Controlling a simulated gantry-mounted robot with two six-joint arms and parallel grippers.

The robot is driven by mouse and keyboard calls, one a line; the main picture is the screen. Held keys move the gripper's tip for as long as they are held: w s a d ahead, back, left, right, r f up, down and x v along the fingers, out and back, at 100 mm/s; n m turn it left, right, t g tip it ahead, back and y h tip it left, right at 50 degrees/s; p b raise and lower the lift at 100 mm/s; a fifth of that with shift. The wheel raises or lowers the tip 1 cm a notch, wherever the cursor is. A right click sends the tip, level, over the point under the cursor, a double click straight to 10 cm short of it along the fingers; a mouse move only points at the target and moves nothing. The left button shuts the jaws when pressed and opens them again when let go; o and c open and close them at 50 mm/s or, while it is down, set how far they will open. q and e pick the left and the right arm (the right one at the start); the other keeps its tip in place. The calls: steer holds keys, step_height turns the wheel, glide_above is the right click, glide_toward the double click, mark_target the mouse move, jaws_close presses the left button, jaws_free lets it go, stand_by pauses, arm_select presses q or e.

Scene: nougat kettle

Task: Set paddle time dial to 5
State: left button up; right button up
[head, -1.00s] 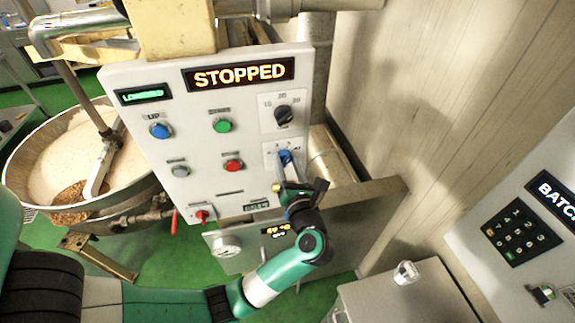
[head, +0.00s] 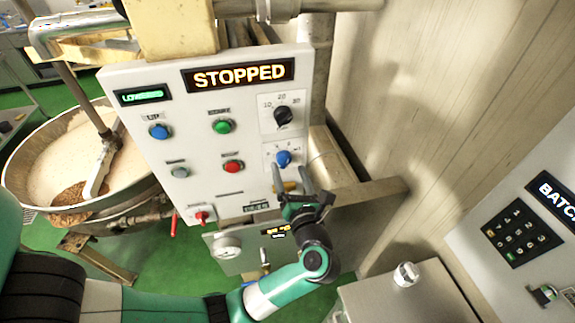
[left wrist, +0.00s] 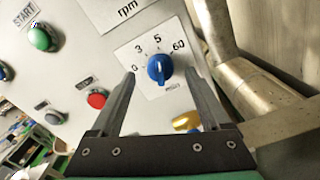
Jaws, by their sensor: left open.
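The paddle time dial is a blue knob (head: 283,158) on the white control panel (head: 240,183). In the left wrist view the knob (left wrist: 159,68) sits on a white plate marked 0, 3, 5 and 60. Its ridge runs roughly upright on the plate, near the 5, but I cannot tell exactly which mark it points to. My left gripper (head: 291,180) is open just below and in front of the knob. In the left wrist view its fingers (left wrist: 160,90) stand apart on either side of the knob, apparently not touching it. My right gripper is not in view.
A black rpm dial (head: 283,115) sits above the blue knob. Green (head: 222,126) and red (head: 232,166) buttons are to its left. The display (head: 239,74) reads STOPPED. A kettle (head: 80,165) stands at left, and a metal pipe (head: 330,155) runs beside the panel.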

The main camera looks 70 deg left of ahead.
arm_select(q)
steer(key=s+d, duration=0.1)
steer(key=d, duration=0.7)
steer(key=shift+s+d+b, duration=0.25)
steer(key=shift+b, duration=0.1)
